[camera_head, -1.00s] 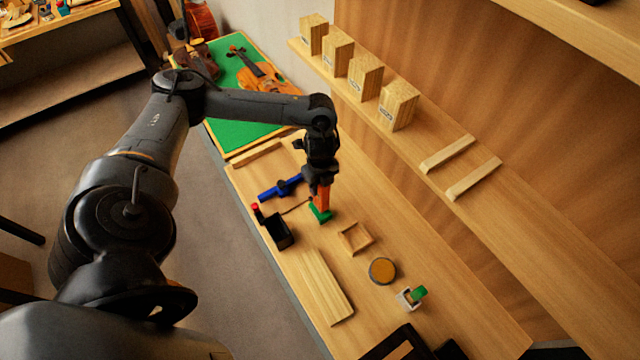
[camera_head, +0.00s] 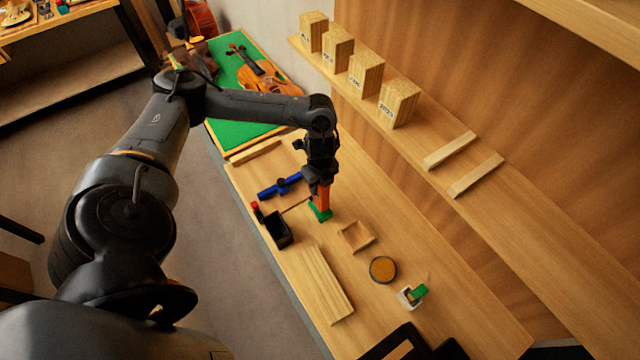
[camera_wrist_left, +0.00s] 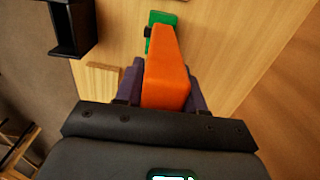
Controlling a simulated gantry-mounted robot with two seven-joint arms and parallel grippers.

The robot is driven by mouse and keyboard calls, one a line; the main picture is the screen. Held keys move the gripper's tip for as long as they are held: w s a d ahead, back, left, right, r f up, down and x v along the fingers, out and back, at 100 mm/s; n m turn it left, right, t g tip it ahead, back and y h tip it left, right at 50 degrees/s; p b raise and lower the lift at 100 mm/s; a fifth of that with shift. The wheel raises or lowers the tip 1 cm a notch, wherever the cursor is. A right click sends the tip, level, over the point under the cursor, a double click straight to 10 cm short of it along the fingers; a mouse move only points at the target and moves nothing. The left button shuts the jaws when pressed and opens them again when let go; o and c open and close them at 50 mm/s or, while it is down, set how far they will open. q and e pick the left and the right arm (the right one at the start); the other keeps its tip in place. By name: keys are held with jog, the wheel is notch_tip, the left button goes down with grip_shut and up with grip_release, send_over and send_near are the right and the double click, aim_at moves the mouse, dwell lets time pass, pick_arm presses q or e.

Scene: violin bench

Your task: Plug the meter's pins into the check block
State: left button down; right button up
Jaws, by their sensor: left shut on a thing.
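My left gripper (camera_head: 320,180) is shut on the orange meter (camera_head: 323,197), which it holds upright over the bench. The meter also shows in the left wrist view (camera_wrist_left: 165,80), between the dark fingers. A green block (camera_head: 320,213), which looks like the check block, lies on the bench directly below the meter. It also shows in the left wrist view (camera_wrist_left: 161,18), beyond the meter's far end. The meter's lower end is at or just above the block. The pins are hidden, so I cannot tell whether they are in it. My right gripper is not in view.
Left of the meter are a blue tool (camera_head: 281,186) and a black open holder (camera_head: 278,230). A small wooden tray (camera_head: 356,236), a round amber-topped tin (camera_head: 382,269), a ribbed wooden board (camera_head: 325,285) and a white holder with a green piece (camera_head: 411,297) stand nearer the front.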

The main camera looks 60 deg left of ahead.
pick_arm(q)
jog(key=shift+f, duration=0.5)
dwell(0.3)
dwell(0.5)
jog(key=shift+r, duration=0.15)
dwell(0.5)
jog(key=shift+r, duration=0.2)
jog(key=shift+r+p, duration=2)
jog(key=shift+p, duration=0.2)
jog(key=shift+r+p, duration=1.15)
jog(key=shift+p, duration=0.05)
